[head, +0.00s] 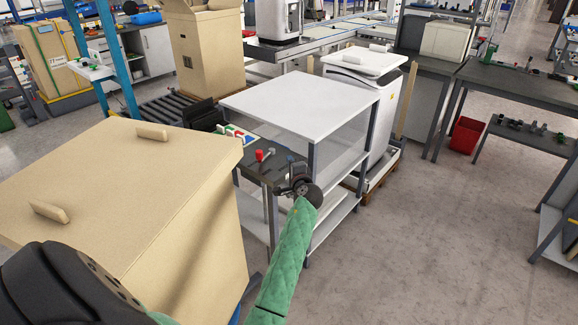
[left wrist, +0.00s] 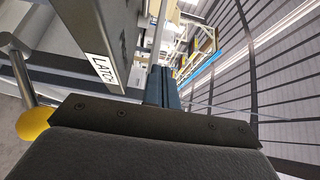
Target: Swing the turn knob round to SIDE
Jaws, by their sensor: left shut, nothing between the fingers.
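A small dark panel table (head: 262,172) stands at the middle of the head view. It bears a red knob (head: 259,155) and a few small levers or knobs. I cannot tell which is the turn knob, and no SIDE label is readable. My left gripper (head: 291,186), on the green-sleeved arm, is shut and empty at the panel's right front edge. In the left wrist view, a grey part with a LATCH label (left wrist: 104,69) is close by, and a metal rod with a yellow end (left wrist: 35,122) is at the left. My right gripper is not in view.
A large tan box (head: 120,185) with two handles fills the left front. A white-topped shelf table (head: 300,103) stands behind the panel, with a white cabinet (head: 375,100) beyond. A red bin (head: 466,135) is at the right. The floor (head: 440,230) is open at the right front.

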